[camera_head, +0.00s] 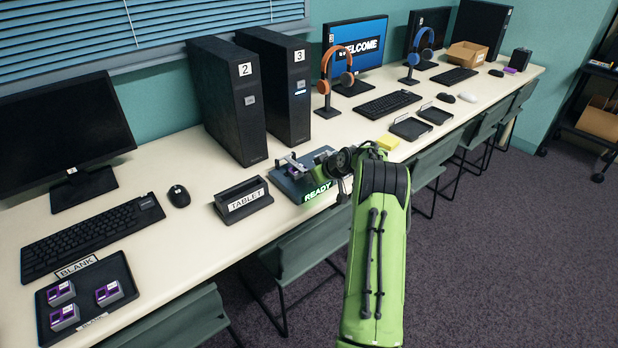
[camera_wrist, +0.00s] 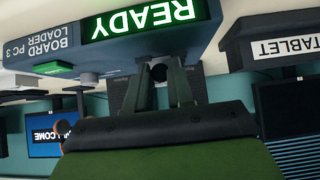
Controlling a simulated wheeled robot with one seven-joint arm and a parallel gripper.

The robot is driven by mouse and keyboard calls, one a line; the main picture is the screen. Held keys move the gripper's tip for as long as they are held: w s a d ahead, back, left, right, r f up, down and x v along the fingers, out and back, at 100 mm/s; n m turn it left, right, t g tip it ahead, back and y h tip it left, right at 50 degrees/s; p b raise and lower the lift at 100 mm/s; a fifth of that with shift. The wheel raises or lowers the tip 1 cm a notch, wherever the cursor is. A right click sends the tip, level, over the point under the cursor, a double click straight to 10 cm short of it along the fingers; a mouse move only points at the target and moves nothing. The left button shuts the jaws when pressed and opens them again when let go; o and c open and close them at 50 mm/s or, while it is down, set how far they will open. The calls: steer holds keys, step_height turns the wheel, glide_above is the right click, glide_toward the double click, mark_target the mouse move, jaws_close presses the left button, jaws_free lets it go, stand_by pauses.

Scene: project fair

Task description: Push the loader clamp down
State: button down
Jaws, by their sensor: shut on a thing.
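The loader (camera_head: 285,187) is a blue-grey unit on the table with a green lit READY sign (camera_head: 318,192). In the wrist view the loader (camera_wrist: 110,66) appears upside down, labelled BOARD PC 3 LOADER. The light grey loader clamp (camera_head: 293,161) stands on top of it, with a small purple item below. My gripper (camera_head: 312,167) reaches over the loader from the right, beside the clamp. In the wrist view its fingers (camera_wrist: 160,80) are close together around a small dark round piece, apparently the clamp's knob. The fingers hide most of that piece.
A TABLET stand (camera_head: 243,201) is left of the loader. Black towers 2 (camera_head: 228,110) and 3 (camera_head: 280,85) stand behind. A yellow pad (camera_head: 388,143) and dark trays (camera_head: 410,128) are to the right. A tray with purple-marked pieces (camera_head: 98,268) is front left.

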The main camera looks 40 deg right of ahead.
steer(key=shift+s+f, duration=0.15)
steer(key=shift+f, duration=0.15)
steer(key=c, duration=1.3)
jaws_free()
steer(key=o, duration=0.3)
steer(key=shift+r, duration=0.2)
steer(key=p+v, duration=0.3)
steer(key=v, duration=1.2)
steer(key=shift+s+r, duration=0.15)
steer(key=shift+r, duration=0.15)
